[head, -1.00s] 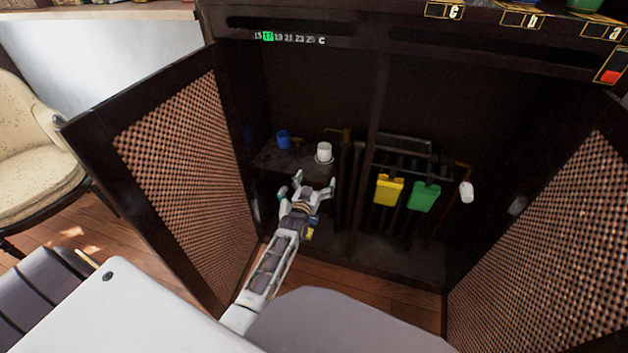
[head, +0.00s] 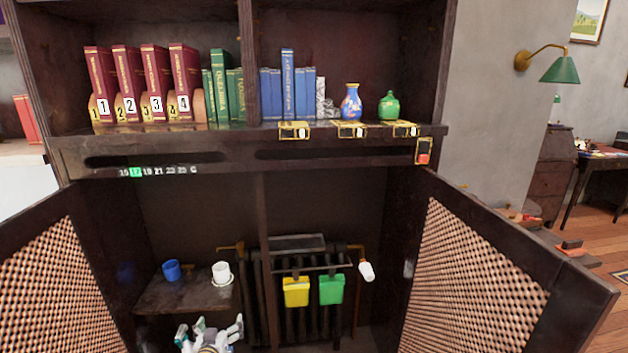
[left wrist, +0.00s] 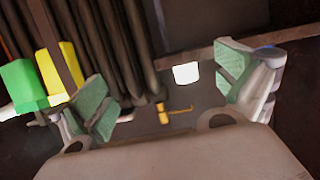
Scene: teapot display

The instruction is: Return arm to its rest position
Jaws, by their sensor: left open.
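My left gripper (head: 209,332) is at the bottom of the head view, inside the open cabinet, in front of and below the small shelf (head: 185,298). Its fingers are spread and nothing is between them. In the left wrist view, the two green-padded fingers (left wrist: 168,90) stand wide apart. My right gripper is in neither view.
Open lattice doors (head: 487,285) flank the cabinet on both sides. A yellow container (head: 296,292) and a green container (head: 332,289) hang on the radiator (head: 290,325). Above, a shelf holds books (head: 140,85), a blue vase (head: 351,102) and a green vase (head: 389,105).

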